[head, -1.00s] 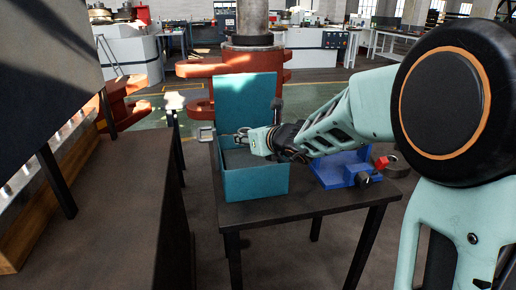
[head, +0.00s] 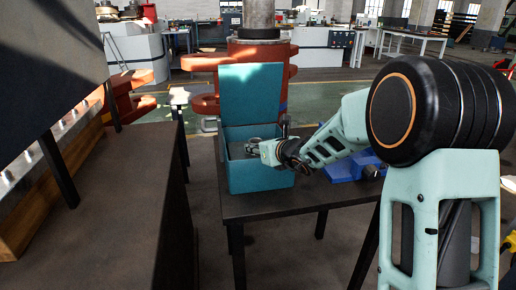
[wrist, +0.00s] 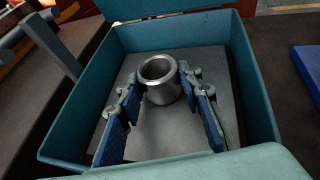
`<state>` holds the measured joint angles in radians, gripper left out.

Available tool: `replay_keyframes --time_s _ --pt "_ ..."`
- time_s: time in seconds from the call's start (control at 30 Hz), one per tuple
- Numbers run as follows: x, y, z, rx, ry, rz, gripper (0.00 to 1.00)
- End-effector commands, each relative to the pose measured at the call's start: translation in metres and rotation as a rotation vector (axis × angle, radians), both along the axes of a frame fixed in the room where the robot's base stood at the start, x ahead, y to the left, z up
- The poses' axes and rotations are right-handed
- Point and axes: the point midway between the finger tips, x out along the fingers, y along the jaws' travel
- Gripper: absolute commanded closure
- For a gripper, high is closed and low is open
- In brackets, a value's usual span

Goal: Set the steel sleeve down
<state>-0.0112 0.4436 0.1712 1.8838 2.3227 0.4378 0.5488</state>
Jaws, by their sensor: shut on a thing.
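The steel sleeve (wrist: 172,92) is a short grey metal ring, standing roughly upright between the blue-padded fingers of my gripper (wrist: 160,84) in the wrist view. My gripper is shut on it. In the head view the sleeve (head: 252,142) shows small inside the mouth of an open teal box (head: 262,178), beside my gripper (head: 258,147). The sleeve is within the box walls, over the grey box floor (wrist: 165,134). I cannot tell whether its underside touches that floor.
The box's raised lid (head: 250,92) stands at its back. The box sits on a dark table (head: 310,199), with a blue fixture (head: 345,168) to its right. A large dark bench surface (head: 110,200) lies to the left, and a red machine (head: 285,52) stands behind.

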Motion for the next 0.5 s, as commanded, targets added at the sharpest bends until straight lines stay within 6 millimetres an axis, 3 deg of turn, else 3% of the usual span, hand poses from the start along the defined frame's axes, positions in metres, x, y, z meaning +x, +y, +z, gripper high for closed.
replay_keyframes --time_s 0.1,0.13,0.2,0.3,0.5 --pt "0.0002 0.0002 -0.0024 0.001 -0.003 0.000 1.00" --pt "-0.0001 -0.0001 -0.0034 0.000 0.000 0.000 0.66" --pt "-0.0001 0.0000 -0.0022 0.000 0.000 0.000 0.58" --pt "-0.0001 -0.0001 -0.0022 0.000 0.000 0.000 0.50" --pt "-0.0002 0.0000 -0.0022 0.000 0.000 0.000 0.50"
